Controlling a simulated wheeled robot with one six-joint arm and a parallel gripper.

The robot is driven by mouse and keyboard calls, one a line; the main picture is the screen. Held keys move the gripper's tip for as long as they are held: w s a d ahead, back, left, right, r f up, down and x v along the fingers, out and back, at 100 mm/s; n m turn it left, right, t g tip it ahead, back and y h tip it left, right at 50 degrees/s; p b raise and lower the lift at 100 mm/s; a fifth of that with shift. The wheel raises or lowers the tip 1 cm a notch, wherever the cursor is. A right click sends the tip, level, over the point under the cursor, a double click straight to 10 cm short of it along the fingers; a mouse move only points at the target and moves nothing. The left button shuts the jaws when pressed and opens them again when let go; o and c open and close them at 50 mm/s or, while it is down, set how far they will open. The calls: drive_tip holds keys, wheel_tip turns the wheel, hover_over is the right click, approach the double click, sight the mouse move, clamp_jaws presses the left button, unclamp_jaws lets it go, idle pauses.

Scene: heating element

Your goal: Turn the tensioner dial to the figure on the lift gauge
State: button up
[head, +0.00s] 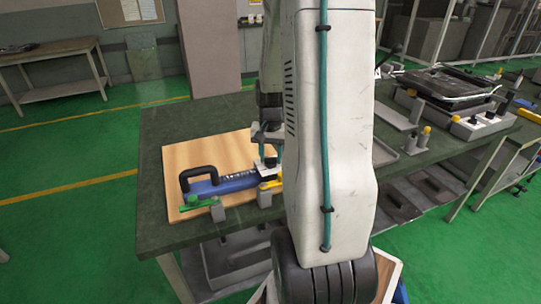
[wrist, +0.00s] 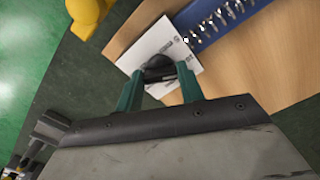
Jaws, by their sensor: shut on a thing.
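The tensioner dial (wrist: 159,68) is a black knob on a white plate (wrist: 172,45) with small dark marks, in the wrist view. My gripper (wrist: 160,80) has its two teal fingers on either side of the knob and is shut on it. The figures on the plate are too small to read, and the fingers hide part of it. The plate sits at the end of a blue tool body (head: 222,186) with a black handle (head: 199,173) in the head view. My gripper (head: 268,160) is over the right end of that body there. I cannot make out the lift gauge.
The blue tool lies on a wooden board (head: 190,155) on a dark green bench (head: 160,125). A green clamp (head: 201,203) and a yellow part (head: 270,184) stand at the board's front. My arm hides the bench's middle. Other equipment (head: 450,88) stands at the right.

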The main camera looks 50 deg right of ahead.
sight(271, 158)
idle(0.3)
drive_tip(key=o, duration=1)
wheel_tip(271, 158, up, 8)
drive_tip(key=shift+f, duration=0.1)
drive_tip(key=shift+a, duration=0.1)
idle(0.4)
